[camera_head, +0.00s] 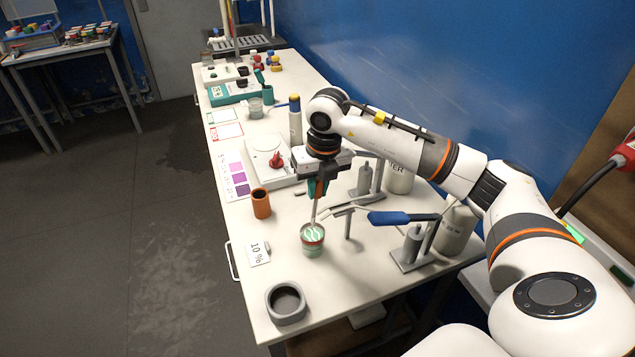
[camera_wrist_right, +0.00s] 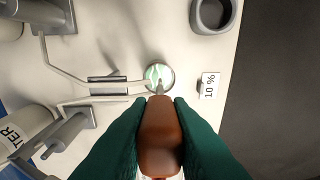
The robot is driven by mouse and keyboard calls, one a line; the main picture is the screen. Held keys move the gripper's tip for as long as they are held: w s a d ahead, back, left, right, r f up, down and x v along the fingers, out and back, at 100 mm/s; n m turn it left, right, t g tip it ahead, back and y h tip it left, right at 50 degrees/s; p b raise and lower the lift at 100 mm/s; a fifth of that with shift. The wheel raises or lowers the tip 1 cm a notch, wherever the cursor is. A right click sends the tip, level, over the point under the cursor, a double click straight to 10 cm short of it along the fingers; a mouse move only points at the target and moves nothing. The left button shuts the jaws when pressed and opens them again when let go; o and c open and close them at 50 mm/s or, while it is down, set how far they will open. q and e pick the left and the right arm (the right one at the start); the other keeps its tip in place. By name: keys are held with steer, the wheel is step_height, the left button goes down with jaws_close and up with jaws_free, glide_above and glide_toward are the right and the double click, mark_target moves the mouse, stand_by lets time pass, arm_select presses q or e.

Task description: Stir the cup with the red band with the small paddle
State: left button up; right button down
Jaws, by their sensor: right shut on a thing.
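The cup with the red band (camera_head: 312,247) stands upright on the white table, with pale green liquid and white streaks inside. It also shows in the right wrist view (camera_wrist_right: 160,76). My right gripper (camera_head: 318,184) is above the cup, shut on the small paddle (camera_head: 314,211). The paddle's brown handle (camera_wrist_right: 160,135) sits between the green fingers in the right wrist view. Its thin shaft points down to the cup, and its lower end appears to be inside the cup. My left gripper is not in view.
A "10 %" card (camera_head: 258,253) lies left of the cup. A grey round holder (camera_head: 286,303) stands at the front, an orange cup (camera_head: 261,203) behind left. A metal stand with a blue-handled lever (camera_head: 402,218) is close on the right. The white table (camera_head: 235,215) has free room at its left edge.

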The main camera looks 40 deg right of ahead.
mark_target(315, 214)
steer(key=shift+f+b, duration=0.45)
steer(key=shift+f, duration=0.45)
step_height(315, 214, down, 3)
steer(key=b, duration=0.2)
steer(key=shift+w+f+b, duration=0.1)
steer(key=shift+f+b, duration=0.1)
steer(key=shift+b, duration=0.15)
steer(key=shift+w+f+b, duration=0.1)
steer(key=shift+f+b, duration=1.3)
steer(key=shift+f, duration=0.45)
steer(key=shift+a, duration=0.2)
